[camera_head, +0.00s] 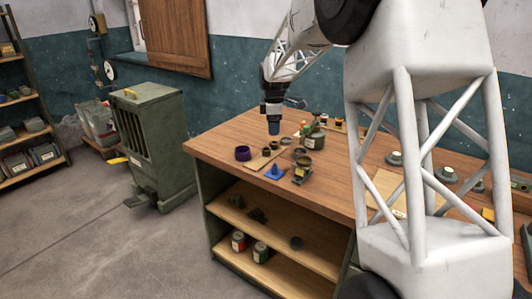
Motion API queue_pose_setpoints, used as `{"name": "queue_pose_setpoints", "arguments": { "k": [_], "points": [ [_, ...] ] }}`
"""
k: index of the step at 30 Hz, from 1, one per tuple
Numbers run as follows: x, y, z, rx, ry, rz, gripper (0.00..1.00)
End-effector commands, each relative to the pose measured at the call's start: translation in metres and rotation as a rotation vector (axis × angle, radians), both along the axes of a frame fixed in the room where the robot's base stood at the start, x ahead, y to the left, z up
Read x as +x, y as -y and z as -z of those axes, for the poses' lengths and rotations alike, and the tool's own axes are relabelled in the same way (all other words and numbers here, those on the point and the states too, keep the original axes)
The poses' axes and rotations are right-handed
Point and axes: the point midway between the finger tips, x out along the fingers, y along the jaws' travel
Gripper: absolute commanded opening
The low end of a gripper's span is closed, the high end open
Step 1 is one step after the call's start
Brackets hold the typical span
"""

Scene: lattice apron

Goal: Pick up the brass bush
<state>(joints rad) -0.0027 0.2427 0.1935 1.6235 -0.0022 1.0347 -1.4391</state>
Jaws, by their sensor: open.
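Several small ring-shaped parts lie on the workbench, and at this size I cannot tell for certain which is the brass bush. A dull brownish ring (305,161) near the middle of the group looks closest to brass. Two dark rings (266,151) sit on a thin wooden board to its left. My gripper (273,130) points down above the far part of the bench, up and left of the brownish ring, apart from it. Its lower end looks blue, and its fingers are too small to make out clearly. I see nothing held in it.
The wooden bench (225,140) also bears a purple ring (243,154), a blue cone-shaped piece (275,172), a dark yellow-marked item (299,176) and a green bottle (314,139). My arm's white lattice covers part of the bench's right side. The near left bench top is clear.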

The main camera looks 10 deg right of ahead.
Motion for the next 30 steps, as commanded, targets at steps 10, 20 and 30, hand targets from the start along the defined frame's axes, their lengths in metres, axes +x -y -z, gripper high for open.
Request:
{"name": "queue_pose_setpoints", "arguments": {
  "k": [10, 20, 30],
  "points": [
    [0.078, -0.002, 0.058, -0.005, -0.032, -0.224, 0.74],
    [0.118, -0.003, 0.092, -0.007, -0.046, -0.355, 0.74],
    [0.121, -0.003, 0.095, -0.007, -0.047, -0.367, 0.74]
  ]
}}
